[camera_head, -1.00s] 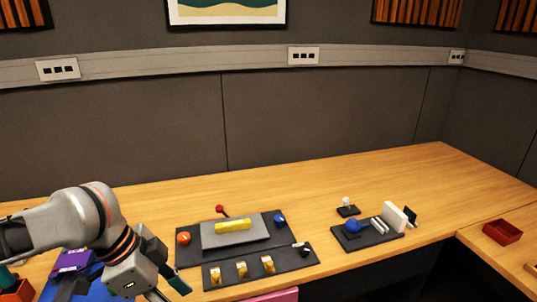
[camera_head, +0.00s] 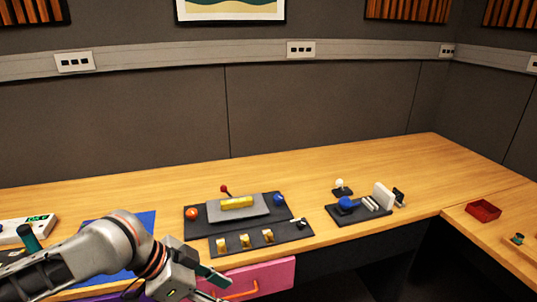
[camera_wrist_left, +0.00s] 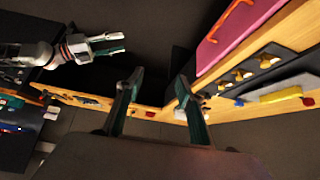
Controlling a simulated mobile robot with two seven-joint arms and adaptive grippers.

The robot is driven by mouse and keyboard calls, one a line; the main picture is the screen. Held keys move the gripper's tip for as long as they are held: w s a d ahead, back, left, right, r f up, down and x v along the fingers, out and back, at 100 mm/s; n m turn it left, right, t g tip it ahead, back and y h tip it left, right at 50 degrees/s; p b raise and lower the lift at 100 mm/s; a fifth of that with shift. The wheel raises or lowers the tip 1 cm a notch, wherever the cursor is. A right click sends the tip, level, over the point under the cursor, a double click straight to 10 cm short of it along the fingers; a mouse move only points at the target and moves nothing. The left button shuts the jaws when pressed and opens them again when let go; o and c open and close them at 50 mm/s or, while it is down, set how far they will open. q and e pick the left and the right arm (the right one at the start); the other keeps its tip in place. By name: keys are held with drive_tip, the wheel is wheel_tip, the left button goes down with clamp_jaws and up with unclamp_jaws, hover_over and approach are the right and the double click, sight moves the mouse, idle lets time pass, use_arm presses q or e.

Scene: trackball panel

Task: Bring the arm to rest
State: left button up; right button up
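My left gripper (camera_head: 214,285) is at the bottom of the head view, in front of the desk edge beside the pink drawer front. In the left wrist view its two teal fingers (camera_wrist_left: 160,80) are spread with nothing between them. Another grey gripper with teal fingers, which I take as my right one (camera_wrist_left: 108,44), shows at the upper left of that view; its opening is unclear. It is not in the head view. The trackball unit, a blue ball (camera_head: 347,203) on a dark base (camera_head: 345,214), stands on the desk, clear of my left gripper.
A dark control panel (camera_head: 222,242) with knobs and a red-tipped lever is on the desk. The pink drawer front (camera_head: 272,272) has an orange handle (camera_head: 240,292). A red tray (camera_head: 484,210) is at right. The desk's back strip is clear.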

use_arm(q)
drive_tip(key=w+d+f+n+t+h, duration=0.3)
drive_tip(key=d+f, duration=0.1)
drive_tip(key=d, duration=0.2)
drive_tip(key=a+f+n+t+y, duration=0.1)
drive_tip(key=a+f+n+t, duration=0.2)
drive_tip(key=f, duration=0.5)
drive_tip(key=s+a+f+n+t+y, duration=0.2)
drive_tip(key=s+a+f+y, duration=0.4)
drive_tip(key=s+a+f, duration=0.6)
wheel_tip(320, 180, down, 4)
drive_tip(key=shift+a+r+n, duration=0.25)
drive_tip(key=shift+a+n, duration=0.55)
drive_tip(key=shift+a, duration=0.05)
drive_tip(key=shift+o, duration=0.6)
